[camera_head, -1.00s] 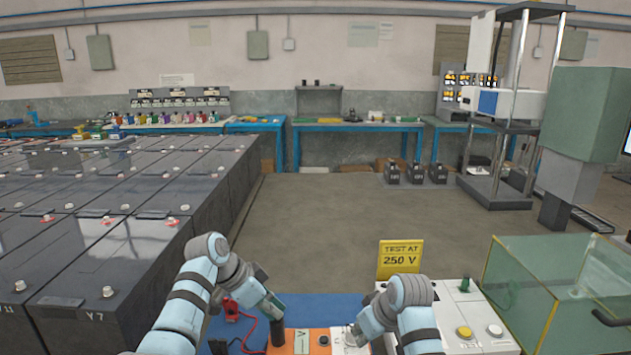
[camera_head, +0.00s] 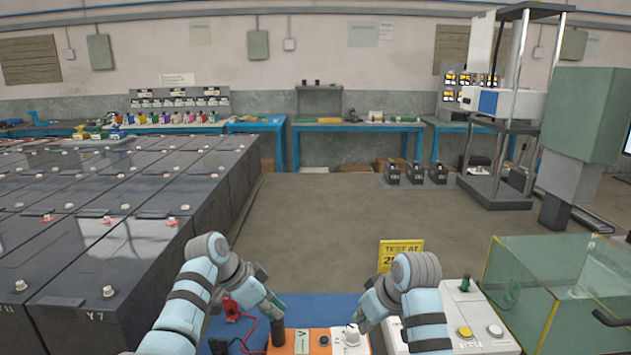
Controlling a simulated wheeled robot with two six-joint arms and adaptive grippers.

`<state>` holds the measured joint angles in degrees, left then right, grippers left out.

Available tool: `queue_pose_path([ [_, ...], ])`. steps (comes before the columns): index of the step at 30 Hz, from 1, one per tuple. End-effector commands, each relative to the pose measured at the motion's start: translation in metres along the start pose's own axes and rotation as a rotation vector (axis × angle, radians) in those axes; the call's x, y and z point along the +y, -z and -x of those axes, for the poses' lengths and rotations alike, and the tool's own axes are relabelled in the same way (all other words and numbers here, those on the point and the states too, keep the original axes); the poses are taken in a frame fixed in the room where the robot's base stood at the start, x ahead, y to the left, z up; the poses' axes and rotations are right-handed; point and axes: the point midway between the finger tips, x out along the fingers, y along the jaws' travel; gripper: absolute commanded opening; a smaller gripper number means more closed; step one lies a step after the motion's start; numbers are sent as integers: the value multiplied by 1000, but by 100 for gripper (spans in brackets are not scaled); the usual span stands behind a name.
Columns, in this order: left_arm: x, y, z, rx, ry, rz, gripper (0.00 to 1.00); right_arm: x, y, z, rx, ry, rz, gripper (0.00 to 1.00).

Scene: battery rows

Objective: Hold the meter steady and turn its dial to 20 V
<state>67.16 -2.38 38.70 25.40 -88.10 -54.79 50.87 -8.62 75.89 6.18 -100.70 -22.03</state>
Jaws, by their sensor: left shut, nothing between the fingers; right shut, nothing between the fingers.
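The orange meter (camera_head: 318,342) lies on the blue mat at the bottom centre, cut off by the lower edge.
A red clip and lead (camera_head: 231,308) lie on the blue mat (camera_head: 305,305) left of the meter. A white box with a yellow button (camera_head: 465,332) and a glass tank (camera_head: 520,285) stand at right. Black battery rows (camera_head: 130,250) fill the left.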

Motion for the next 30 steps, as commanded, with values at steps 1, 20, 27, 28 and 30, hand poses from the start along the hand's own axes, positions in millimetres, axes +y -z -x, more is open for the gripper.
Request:
queue_pose_path([
  [1, 1, -4, -3, -8, -6, 4, 0, 0, 3, 5, 0, 0, 0, 0],
  [20, 1, -4, -3, -8, -6, 4, 0, 9, 0, 5, -3, 1, -1, 0],
  [27, 1, -4, -3, -8, -6, 4, 0, 9, -19, -29, -4, 1, -2, 0],
  [28, 1, -4, -3, -8, -6, 4, 0, 9, -20, -32, -3, 1, -1, 0],
  [30, 1, -4, -3, -8, -6, 4, 0, 9, -24, -38, -2, 0, -1, 0],
])
